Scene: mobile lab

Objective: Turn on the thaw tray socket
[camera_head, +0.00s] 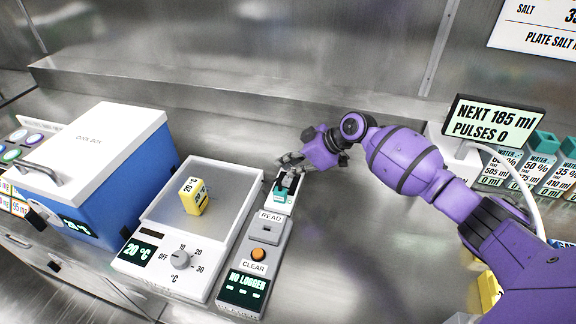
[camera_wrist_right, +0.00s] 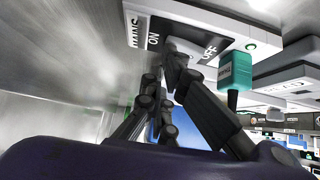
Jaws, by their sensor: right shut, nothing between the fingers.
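The socket box (camera_head: 284,203) is a small white unit behind the READ panel. In the right wrist view the white socket face (camera_wrist_right: 190,12) carries ON and OFF labels, and a small green ring (camera_wrist_right: 250,46) shows near its edge. A teal labelled block (camera_wrist_right: 236,70) sits at the socket. My right gripper (camera_head: 284,172) is shut and empty, over the back of the socket; in the wrist view its fingertips (camera_wrist_right: 178,62) are close to the face between ON and OFF. My left gripper is not in view.
The white thaw tray (camera_head: 225,237) stands left of the socket, with a yellow block (camera_head: 194,196) on it and a dial (camera_head: 180,256) in front. A blue cool box (camera_head: 98,168) is farther left. A display (camera_head: 494,122) stands at the right. The counter behind is clear.

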